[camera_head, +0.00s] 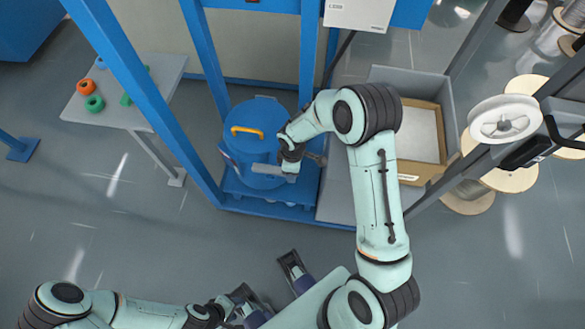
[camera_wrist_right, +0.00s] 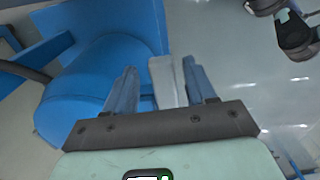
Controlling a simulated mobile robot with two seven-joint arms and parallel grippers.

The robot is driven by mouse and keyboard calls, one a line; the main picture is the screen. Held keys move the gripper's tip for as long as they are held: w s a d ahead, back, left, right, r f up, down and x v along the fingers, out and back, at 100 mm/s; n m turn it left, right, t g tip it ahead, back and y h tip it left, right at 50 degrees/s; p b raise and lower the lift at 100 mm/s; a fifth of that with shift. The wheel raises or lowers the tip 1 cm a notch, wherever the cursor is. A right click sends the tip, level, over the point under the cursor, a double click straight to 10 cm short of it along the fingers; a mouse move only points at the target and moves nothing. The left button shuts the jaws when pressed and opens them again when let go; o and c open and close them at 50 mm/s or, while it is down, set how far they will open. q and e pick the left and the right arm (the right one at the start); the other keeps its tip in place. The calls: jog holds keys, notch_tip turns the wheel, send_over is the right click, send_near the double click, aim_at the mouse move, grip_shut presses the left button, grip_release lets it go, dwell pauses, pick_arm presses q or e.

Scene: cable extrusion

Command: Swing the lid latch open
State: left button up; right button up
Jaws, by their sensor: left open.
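A blue drum (camera_head: 257,140) with an orange handle (camera_head: 247,131) on its lid stands inside the blue frame. My right gripper (camera_head: 273,171) is at the drum's near right side in the head view; its fingertips are hidden there. In the right wrist view its two fingers (camera_wrist_right: 162,90) stand apart, with a pale grey bar (camera_wrist_right: 168,80) between them. The bar lies close to the right finger. I cannot tell whether this bar is the lid latch. The drum (camera_wrist_right: 95,90) fills the left of that view. My left gripper (camera_head: 240,303) is low at the picture's bottom, away from the drum.
Blue frame posts (camera_head: 208,65) rise around the drum. A grey bin (camera_head: 448,110) with a cardboard box (camera_head: 437,130) stands to the right. A small table (camera_head: 165,75) with coloured spools is at the left. Open floor lies in front.

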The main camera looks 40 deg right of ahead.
jog(key=shift+r, duration=0.1)
notch_tip(320, 180, up, 13)
jog(key=p, duration=0.2)
dwell(0.7)
jog(key=s+a+f+m+y+p, duration=0.1)
jog(key=s+a+f+m+p, duration=0.1)
jog(key=s+a+f, duration=0.3)
jog(key=s+a+f+m+y+p, duration=0.2)
jog(key=a+f+m, duration=0.1)
jog(key=f, duration=0.3)
jog(key=s+a+f+m+p, duration=0.1)
jog(key=s+a+f+m, duration=0.1)
jog(key=s, duration=0.2)
jog(key=s+a+f+m+p, duration=0.1)
jog(key=s+a+f+m, duration=0.1)
jog(key=s, duration=0.3)
jog(key=s+a+f+m+g+p, duration=0.1)
jog(key=s+a+m, duration=0.1)
jog(key=s+m, duration=0.2)
jog(key=shift+s+f+y, duration=0.3)
jog(key=shift+s+f, duration=0.1)
jog(key=shift+s, duration=0.2)
